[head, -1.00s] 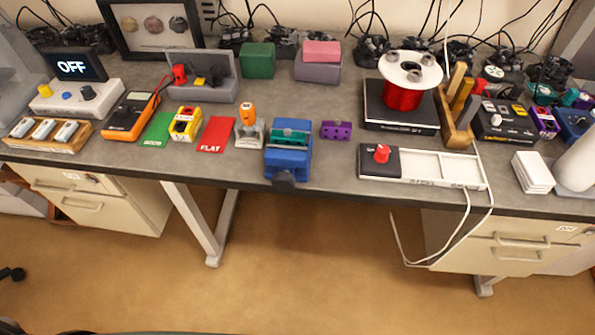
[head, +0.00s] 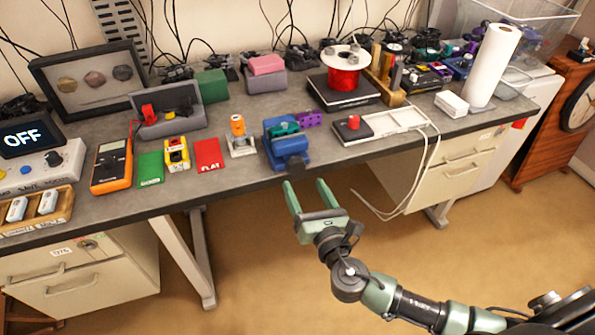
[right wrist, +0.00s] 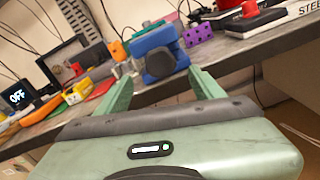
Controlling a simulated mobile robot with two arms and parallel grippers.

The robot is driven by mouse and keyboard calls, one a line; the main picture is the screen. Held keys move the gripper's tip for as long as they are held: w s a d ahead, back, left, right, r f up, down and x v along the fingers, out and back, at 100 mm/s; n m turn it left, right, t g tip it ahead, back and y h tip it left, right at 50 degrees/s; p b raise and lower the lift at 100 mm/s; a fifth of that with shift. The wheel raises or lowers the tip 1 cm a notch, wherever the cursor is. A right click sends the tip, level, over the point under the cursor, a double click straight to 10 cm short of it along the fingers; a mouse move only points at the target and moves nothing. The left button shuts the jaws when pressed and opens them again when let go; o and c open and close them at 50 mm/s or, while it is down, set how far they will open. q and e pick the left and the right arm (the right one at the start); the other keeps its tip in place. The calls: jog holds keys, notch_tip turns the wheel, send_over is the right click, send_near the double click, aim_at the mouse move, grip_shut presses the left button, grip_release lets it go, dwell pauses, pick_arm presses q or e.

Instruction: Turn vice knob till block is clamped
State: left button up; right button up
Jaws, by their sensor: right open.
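The blue vice (head: 290,150) stands at the front edge of the workbench, also in the right wrist view (right wrist: 150,38). Its dark knob (head: 297,164) faces me over the edge; in the right wrist view the knob (right wrist: 160,63) shows between my fingers. A teal piece (head: 284,129) sits at the vice's top; I cannot tell whether it is a block or part of the jaws. A purple block with holes (head: 311,118) lies behind and right of the vice. My right gripper (head: 304,184) is open and empty, just in front of and below the knob, apart from it.
An orange-topped tool on a stand (head: 239,137) and a red mat (head: 208,154) are left of the vice. A white tray with a red knob (head: 398,122) is to its right. A cable (head: 425,165) hangs from the bench edge. The floor in front is clear.

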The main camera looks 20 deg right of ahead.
aim_at(297, 170)
jog(key=w, duration=0.4)
jog(key=shift+w+p, duration=0.3)
jog(key=shift+w, duration=0.4)
jog(key=shift+w+a, duration=0.1)
jog(key=shift+w, duration=0.1)
jog(key=shift+w+f, duration=0.1)
jog(key=shift+w, duration=0.05)
jog(key=c, duration=1.4)
pick_arm(q)
jog(key=shift+w+r, duration=0.25)
jog(key=shift+r, duration=0.2)
pick_arm(e)
jog(key=shift+o, duration=0.2)
pick_arm(q)
jog(key=shift+f, duration=0.15)
